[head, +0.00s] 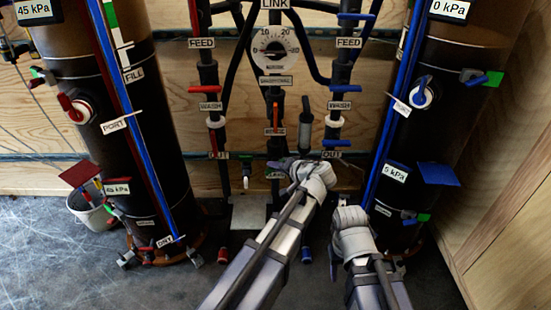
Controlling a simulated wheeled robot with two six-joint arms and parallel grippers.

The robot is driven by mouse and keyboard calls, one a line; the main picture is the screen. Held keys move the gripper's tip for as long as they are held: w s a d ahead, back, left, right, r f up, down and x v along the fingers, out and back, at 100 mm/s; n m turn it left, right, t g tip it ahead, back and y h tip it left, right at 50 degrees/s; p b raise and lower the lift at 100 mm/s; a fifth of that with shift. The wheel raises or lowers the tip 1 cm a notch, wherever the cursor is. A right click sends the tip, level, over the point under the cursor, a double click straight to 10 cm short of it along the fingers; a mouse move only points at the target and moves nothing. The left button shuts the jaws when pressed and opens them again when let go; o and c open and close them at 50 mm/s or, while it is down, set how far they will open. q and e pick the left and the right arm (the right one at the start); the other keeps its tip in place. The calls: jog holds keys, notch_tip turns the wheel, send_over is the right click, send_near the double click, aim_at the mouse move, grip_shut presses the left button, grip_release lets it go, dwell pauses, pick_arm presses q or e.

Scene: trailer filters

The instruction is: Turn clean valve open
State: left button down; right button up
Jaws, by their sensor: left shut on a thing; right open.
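My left gripper (284,167) is at the low end of the central pipe, just below the middle red-handled valve (274,132). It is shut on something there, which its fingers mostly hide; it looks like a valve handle. A small label (275,175) beside its fingers is partly covered and I cannot read it. I cannot make out a label reading "clean" in this view. My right gripper (349,207) is open and empty, lower and to the right, in front of the base of the right dark tank (425,150).
A left dark tank (120,130) and the right one flank the pipes. Red handles sit on the left pipe (208,75), blue ones on the right pipe (340,75). A dial gauge (275,48) is above centre. A bucket (92,213) stands at left. The front floor (60,275) is clear.

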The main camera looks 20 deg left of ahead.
pick_arm(q)
jog(key=n+h+p, duration=0.2)
jog(key=h+p, duration=0.1)
jog(key=shift+s+r+h, duration=0.1)
jog(key=shift+r+h, duration=0.05)
jog(key=shift+h, duration=0.25)
jog(key=shift+n+t+h+p, duration=0.4)
jog(key=shift+n+h+p, duration=0.2)
jog(key=shift+h, duration=0.2)
jog(key=shift+f+n+h, duration=0.2)
jog(key=shift+n+h, duration=0.3)
jog(key=shift+h, duration=0.5)
jog(key=c, duration=0.9)
grip_release()
jog(key=shift+r, duration=0.15)
